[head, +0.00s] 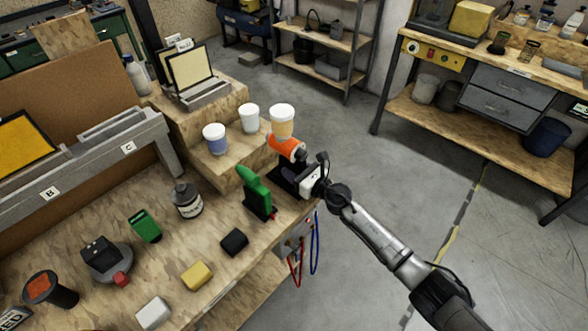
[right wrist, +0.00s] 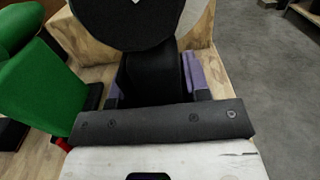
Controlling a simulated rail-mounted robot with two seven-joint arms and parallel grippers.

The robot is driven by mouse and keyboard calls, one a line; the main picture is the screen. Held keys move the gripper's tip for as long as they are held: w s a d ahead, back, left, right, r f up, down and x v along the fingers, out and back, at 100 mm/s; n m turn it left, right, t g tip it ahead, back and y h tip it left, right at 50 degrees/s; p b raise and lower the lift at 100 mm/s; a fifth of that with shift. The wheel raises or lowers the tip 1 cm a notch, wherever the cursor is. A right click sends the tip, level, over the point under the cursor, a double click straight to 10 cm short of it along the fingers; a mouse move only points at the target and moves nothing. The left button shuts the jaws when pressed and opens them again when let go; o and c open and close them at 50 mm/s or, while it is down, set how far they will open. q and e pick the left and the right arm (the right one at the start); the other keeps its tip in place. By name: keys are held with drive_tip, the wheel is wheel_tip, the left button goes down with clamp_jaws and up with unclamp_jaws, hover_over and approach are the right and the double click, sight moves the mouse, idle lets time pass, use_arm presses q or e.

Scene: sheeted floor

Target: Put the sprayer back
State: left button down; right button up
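The orange sprayer (head: 287,148) has an orange body and a dark handle, and is at the front right corner of the bench. Its dark round end (right wrist: 140,18) and black handle (right wrist: 152,75) fill the middle of the right wrist view. My right gripper (head: 288,177) reaches in from the right, its fingers on both sides of the handle with no clear gap, so it looks shut on it. A similar green tool (head: 257,190) stands upright on a dark base just left; it also shows in the right wrist view (right wrist: 45,90). My left gripper is out of view.
Several cups (head: 215,138) stand on the wooden step behind, one close behind the sprayer. Open floor (head: 390,165) lies to the right.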

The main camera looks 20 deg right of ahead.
drive_tip(key=o, duration=0.3)
drive_tip(key=shift+o, duration=0.2)
